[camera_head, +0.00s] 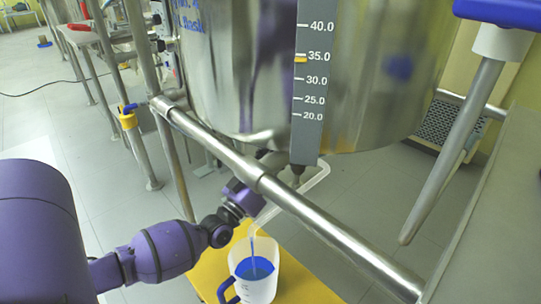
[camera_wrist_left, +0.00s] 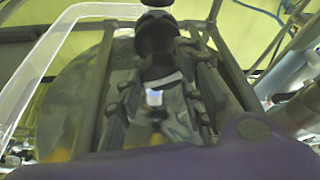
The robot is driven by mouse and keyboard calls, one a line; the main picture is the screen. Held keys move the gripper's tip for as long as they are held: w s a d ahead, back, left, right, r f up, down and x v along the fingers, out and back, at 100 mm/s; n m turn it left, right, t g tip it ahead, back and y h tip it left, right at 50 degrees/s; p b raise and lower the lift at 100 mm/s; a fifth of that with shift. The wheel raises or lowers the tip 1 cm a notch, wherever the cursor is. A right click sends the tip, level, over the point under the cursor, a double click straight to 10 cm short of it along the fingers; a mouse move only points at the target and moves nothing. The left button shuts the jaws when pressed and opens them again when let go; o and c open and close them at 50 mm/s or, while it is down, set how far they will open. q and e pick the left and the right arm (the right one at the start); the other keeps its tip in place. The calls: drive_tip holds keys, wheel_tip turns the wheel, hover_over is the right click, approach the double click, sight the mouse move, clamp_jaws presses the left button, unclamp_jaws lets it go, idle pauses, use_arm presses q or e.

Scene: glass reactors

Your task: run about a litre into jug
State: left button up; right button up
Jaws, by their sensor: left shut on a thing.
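A clear jug (camera_head: 256,287) with a blue handle stands on a yellow platform (camera_head: 295,282) below the steel vessel (camera_head: 375,70). Blue liquid lies in the jug, and a thin blue stream (camera_head: 253,247) falls into it from a clear bent tube (camera_head: 262,216) under the vessel. My left gripper (camera_head: 247,192) is beneath the vessel, beside the tube. In the left wrist view its fingers (camera_wrist_left: 158,55) are shut on a dark valve handle (camera_wrist_left: 156,28). The gripper and the rail partly hide the valve. The liquid level against the jug's marks is too small to read. My right gripper is out of view.
A scale (camera_head: 311,85) on the vessel has a yellow marker near 35.0. A steel rail (camera_head: 270,187) crosses in front of the vessel. A grey surface (camera_head: 495,210) stands at the right. Tiled floor is open at the left.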

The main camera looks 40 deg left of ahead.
use_arm(q)
drive_tip(key=shift+d+r+n+y+p, duration=0.15)
drive_tip(key=shift+n+y+p, duration=0.15)
drive_tip(key=shift+n, duration=0.2)
drive_tip(key=shift+d+r+n+y+p, duration=0.1)
drive_tip(key=shift+n+y+p, duration=0.2)
drive_tip(key=shift+n, duration=0.2)
drive_tip(key=o, duration=1.1)
drive_tip(key=shift+c, duration=0.2)
drive_tip(key=shift+f, duration=0.1)
drive_tip(key=shift+s, duration=0.1)
